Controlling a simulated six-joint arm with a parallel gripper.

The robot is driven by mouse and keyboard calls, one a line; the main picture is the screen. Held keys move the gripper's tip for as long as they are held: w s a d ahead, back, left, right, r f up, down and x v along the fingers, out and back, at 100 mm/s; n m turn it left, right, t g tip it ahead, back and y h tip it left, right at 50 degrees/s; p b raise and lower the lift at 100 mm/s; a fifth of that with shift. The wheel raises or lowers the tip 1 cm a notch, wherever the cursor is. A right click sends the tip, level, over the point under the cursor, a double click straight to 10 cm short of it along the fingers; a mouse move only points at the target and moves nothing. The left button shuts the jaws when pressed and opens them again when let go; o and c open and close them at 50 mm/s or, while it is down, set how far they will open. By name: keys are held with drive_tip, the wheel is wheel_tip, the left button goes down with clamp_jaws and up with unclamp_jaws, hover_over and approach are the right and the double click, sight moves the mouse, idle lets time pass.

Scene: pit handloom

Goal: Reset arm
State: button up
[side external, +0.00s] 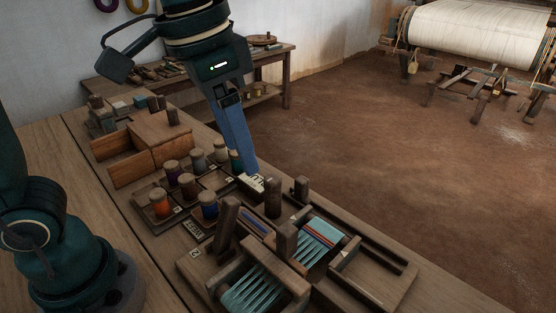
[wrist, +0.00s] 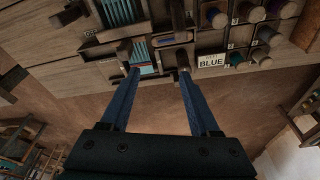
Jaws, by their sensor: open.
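My gripper (side external: 250,170) points down over the workbench, beside the spool tray and the small loom. In the wrist view my gripper (wrist: 159,73) has its two blue fingers well apart, with nothing held between them. A small loom frame (side external: 385,297) with teal threads (side external: 318,238) and wooden posts stands on the front part of the bench. A narrow blue piece (side external: 256,222) lies in a slot beside it. A spool tray (side external: 152,222) holds several spools of coloured thread in compartments.
An open wooden box (side external: 128,160) and small blocks stand farther back on the bench (side external: 140,255). A side table (side external: 285,55) with tools is behind. A large loom (side external: 465,30) stands far right. The brown floor (side external: 400,140) between is clear.

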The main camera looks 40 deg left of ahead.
drive_tip(key=s+a+f+n+t, duration=0.3)
drive_tip(key=s+a+f, duration=0.3)
drive_tip(key=s, duration=0.1)
drive_tip(key=shift+a+y, duration=0.2)
drive_tip(key=shift+y, duration=0.1)
idle(0.8)
